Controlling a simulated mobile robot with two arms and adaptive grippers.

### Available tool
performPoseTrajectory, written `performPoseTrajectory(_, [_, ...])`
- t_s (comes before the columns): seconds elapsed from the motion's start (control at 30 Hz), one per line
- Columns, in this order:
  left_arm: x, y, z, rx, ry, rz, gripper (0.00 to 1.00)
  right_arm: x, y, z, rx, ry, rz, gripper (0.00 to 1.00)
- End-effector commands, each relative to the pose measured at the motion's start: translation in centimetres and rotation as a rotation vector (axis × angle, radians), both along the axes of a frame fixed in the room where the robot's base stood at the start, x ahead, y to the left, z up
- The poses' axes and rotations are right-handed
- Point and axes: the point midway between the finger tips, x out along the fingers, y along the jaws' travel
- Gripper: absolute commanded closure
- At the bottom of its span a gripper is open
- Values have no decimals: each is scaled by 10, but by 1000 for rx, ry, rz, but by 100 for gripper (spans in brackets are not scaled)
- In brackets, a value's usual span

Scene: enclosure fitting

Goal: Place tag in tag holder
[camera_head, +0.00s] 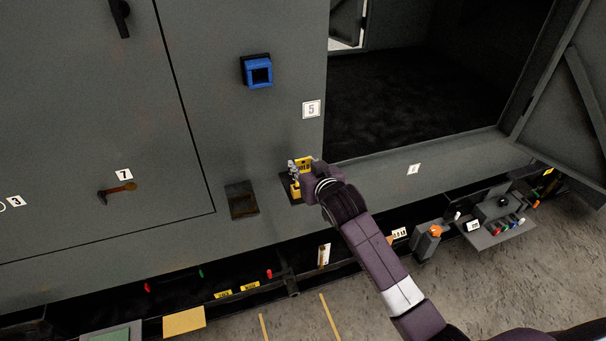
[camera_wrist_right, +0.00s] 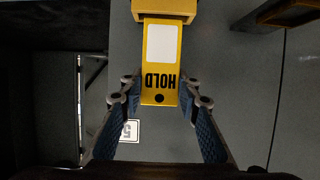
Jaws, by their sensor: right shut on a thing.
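A yellow tag (camera_head: 305,163) with black HOLD lettering is at the grey enclosure wall. In the right wrist view the tag (camera_wrist_right: 160,60) has a white label and a dark hole near its lower end. My right gripper (camera_wrist_right: 158,88) is shut on the tag, one finger at each side edge. A yellow holder (camera_wrist_right: 165,9) is at the tag's far end; I cannot tell whether the tag is inside it or only against it. In the head view the holder (camera_head: 295,188) is partly hidden by my right gripper (camera_head: 297,172). My left gripper is not in view.
A dark plate (camera_head: 241,199) is on the wall left of the holder. A blue square fitting (camera_head: 257,71) is above, and a number 5 label (camera_head: 311,109) is close by. A large opening lies right. A lower ledge carries small parts and an orange-topped box (camera_head: 429,239).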

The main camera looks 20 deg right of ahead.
Motion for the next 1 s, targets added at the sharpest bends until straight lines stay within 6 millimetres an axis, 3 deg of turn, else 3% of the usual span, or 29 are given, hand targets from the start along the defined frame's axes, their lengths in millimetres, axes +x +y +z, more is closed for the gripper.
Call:
performPoseTrajectory(0.1, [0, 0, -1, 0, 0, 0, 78, -1, 0, -22, 0, 5, 0, 86])
performPoseTrajectory(0.2, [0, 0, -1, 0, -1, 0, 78, -1, 0, -31, 0, 3, 0, 86])
performPoseTrajectory(0.5, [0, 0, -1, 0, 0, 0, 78, 0, 0, -33, 0, 2, 0, 86])
performPoseTrajectory(0.53, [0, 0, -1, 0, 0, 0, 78, 0, 0, -33, 0, 2, 0, 68])
performPoseTrajectory(0.67, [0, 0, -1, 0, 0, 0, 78, 0, 0, -32, 0, 2, 0, 53])
performPoseTrajectory(1.0, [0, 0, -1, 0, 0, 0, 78, -2, 0, -31, 0, 2, 0, 52])
